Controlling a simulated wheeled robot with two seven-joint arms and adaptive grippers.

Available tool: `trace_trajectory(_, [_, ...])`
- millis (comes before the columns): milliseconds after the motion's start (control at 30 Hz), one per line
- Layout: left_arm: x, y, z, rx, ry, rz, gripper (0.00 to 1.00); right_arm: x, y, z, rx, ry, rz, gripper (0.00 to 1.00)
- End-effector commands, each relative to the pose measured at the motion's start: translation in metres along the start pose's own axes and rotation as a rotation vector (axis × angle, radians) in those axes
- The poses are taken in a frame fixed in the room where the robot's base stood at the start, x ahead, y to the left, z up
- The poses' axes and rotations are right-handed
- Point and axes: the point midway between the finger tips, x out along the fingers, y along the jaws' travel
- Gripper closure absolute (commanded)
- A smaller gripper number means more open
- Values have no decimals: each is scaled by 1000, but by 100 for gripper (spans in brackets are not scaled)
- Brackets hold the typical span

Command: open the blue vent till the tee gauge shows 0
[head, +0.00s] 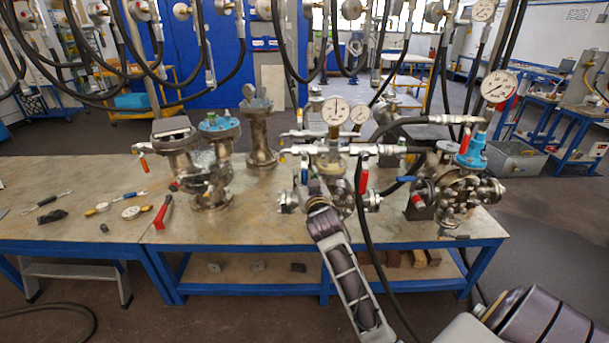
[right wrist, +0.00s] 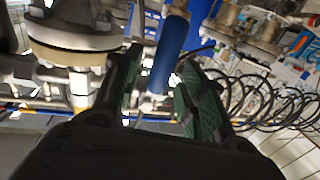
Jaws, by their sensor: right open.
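The blue vent handle (right wrist: 169,52) stands in the right wrist view between the green-padded fingers of my right gripper (right wrist: 163,75). The fingers are open, with gaps visible on both sides of it. In the head view my right gripper (head: 315,194) reaches the front of the middle fitting assembly, and the blue handle (head: 304,173) shows just above it. Two round white gauges sit on top of this assembly, a nearer one (head: 336,111) and a smaller one (head: 360,114); I cannot tell their exact readings. My left gripper is not in view.
A red lever (head: 363,181) is just right of my gripper. A blue-topped vessel with a large gauge (head: 498,86) stands at right. Another flanged vessel (head: 208,180) stands at left. Tools, including a red-handled one (head: 163,211), lie on the workbench (head: 262,228). Black hoses hang around.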

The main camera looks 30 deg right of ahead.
Motion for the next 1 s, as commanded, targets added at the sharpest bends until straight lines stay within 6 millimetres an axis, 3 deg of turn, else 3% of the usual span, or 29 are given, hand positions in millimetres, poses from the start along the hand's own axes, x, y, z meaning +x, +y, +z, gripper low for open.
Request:
trace_trajectory(233, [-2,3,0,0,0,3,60,15,0,0,0,0,0,58])
trace_trajectory(633, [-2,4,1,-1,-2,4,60,17,0,0,0,0,0,59])
trace_trajectory(933, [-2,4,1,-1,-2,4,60,17,0,0,0,0,0,98])
trace_trajectory(1000, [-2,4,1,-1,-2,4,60,17,0,0,0,0,0,100])
